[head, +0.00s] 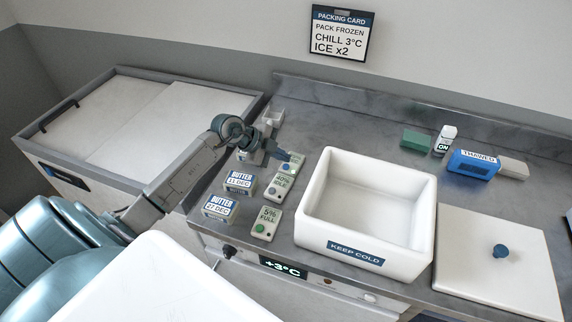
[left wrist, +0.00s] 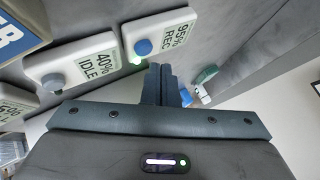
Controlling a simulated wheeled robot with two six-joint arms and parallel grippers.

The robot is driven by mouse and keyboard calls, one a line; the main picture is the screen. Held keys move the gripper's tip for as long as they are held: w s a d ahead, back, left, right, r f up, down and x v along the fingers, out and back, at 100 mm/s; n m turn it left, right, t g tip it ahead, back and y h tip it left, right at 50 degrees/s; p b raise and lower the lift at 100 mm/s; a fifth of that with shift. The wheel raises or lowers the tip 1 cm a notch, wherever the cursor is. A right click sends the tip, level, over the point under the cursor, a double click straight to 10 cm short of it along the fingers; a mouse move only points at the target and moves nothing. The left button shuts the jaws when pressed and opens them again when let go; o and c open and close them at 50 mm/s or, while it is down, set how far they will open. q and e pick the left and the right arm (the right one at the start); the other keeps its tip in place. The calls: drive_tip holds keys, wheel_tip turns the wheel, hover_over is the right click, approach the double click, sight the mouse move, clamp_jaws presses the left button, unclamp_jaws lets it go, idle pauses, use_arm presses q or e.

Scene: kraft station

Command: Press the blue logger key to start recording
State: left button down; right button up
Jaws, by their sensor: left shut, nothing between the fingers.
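Three white loggers stand in a row on the counter. The far logger (head: 297,161) has a blue key (head: 287,167); in the left wrist view its screen (left wrist: 170,38) reads 95% REC, a green light glows beside it, and its blue key (left wrist: 143,47) shows clear of the fingers. The middle logger (head: 283,186) reads 40% IDLE and has a greyish key. The near logger (head: 266,222) reads 5% FULL. My left gripper (head: 284,156) is shut and empty, its fingertips beside the far logger; the closed fingers show in the left wrist view (left wrist: 160,84). Contact cannot be told. My right gripper is out of view.
Butter boxes (head: 221,207) stand left of the loggers. A white KEEP COLD bin (head: 427,215) stands to the right, with its lid (head: 470,270) beyond. A blue THAWED pack (head: 473,165) and a green block (head: 416,140) lie farther back.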

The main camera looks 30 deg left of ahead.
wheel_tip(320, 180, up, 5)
drive_tip(key=p, duration=0.4)
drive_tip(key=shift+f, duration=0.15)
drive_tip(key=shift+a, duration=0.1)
idle(0.3)
